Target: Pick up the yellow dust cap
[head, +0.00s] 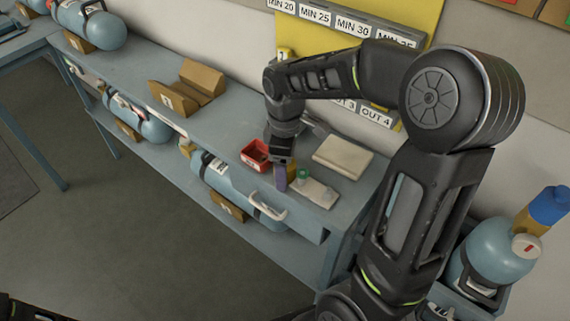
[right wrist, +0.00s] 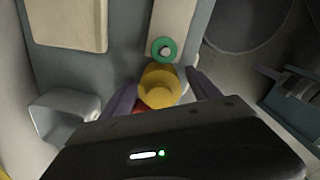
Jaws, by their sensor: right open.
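The yellow dust cap (right wrist: 162,82) is in the middle of the right wrist view, between the two purple fingers of my right gripper (right wrist: 160,92). The gripper is open, with one finger on each side of the cap; I cannot tell whether they touch it. In the head view my right gripper (head: 281,178) points down at the bench top, and its finger hides most of the cap. Part of something red shows just below the cap in the wrist view. My left gripper is not in view.
A red bin (head: 254,156) stands left of the gripper on the blue bench (head: 225,118). A pale plate with a green ring (head: 303,174) lies to the right, and a beige pad (head: 343,157) lies behind. Blue cylinders (head: 228,178) rest on the lower shelf.

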